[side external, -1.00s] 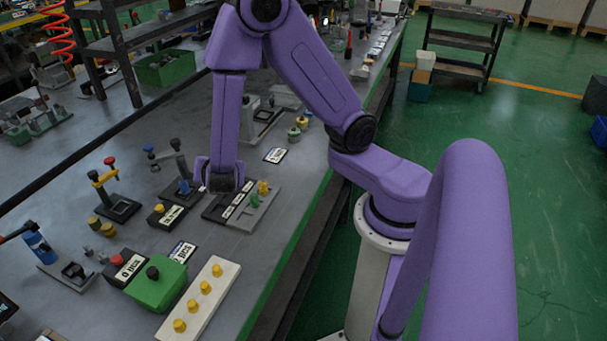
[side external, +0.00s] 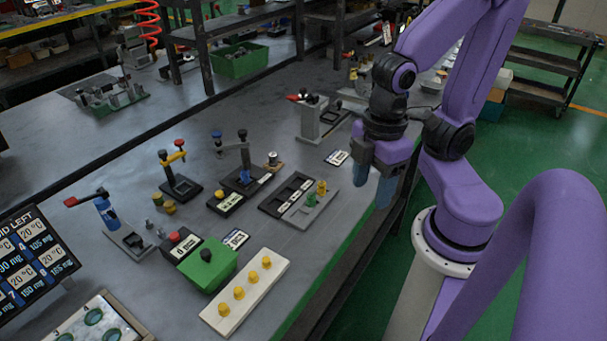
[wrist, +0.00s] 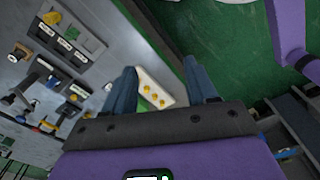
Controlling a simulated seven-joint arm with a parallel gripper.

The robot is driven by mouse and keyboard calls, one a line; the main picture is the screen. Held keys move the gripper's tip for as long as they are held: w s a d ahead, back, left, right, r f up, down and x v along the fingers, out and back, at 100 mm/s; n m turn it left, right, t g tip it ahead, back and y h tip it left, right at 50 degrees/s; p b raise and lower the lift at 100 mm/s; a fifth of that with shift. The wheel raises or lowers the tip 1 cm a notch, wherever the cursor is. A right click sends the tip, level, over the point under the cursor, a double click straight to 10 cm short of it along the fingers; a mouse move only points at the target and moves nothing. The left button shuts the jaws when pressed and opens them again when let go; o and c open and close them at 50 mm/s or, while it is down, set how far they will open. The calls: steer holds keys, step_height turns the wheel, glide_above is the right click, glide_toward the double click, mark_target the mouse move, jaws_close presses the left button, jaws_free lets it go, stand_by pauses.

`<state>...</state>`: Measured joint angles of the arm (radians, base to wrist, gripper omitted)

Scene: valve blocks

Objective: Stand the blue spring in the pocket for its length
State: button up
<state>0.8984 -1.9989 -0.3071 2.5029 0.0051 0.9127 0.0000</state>
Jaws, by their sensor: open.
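A small blue piece, likely the blue spring (side external: 245,177), stands at the foot of a blue-knobbed lever fixture; it is too small to make out coils. It also shows faintly in the wrist view (wrist: 53,81). The dark pocket block (side external: 272,207) with white labels lies to its right; its labels are unreadable here. A grey tray (side external: 294,219) beside the block holds a green piece (side external: 310,201) and a yellow piece (side external: 321,187). My gripper (side external: 373,183) is open and empty, right of the tray by the bench edge. Its two fingers stand wide apart in the wrist view (wrist: 160,72).
A cream strip with yellow knobs (side external: 219,313), a green box (side external: 209,266) and a red-buttoned box (side external: 182,243) stand in front. Other lever fixtures stand left and behind, including a red-handled one (side external: 312,117). A display screen (side external: 36,262) is at far left. Green floor lies beyond the bench edge.

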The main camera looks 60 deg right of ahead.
steer(key=w+a+r+m, duration=0.1)
steer(key=w+a+m, duration=0.3)
steer(key=w+m, duration=0.5)
steer(key=m+h, duration=0.2)
steer(key=m, duration=1.7)
glide_above(244, 172)
steer(key=a, duration=0.1)
step_height(244, 172, down, 16)
steer(key=shift+d+f, duration=0.25)
steer(key=shift+f, duration=1.05)
steer(key=shift+d+f, duration=0.25)
steer(key=shift+f, duration=1)
jaws_close()
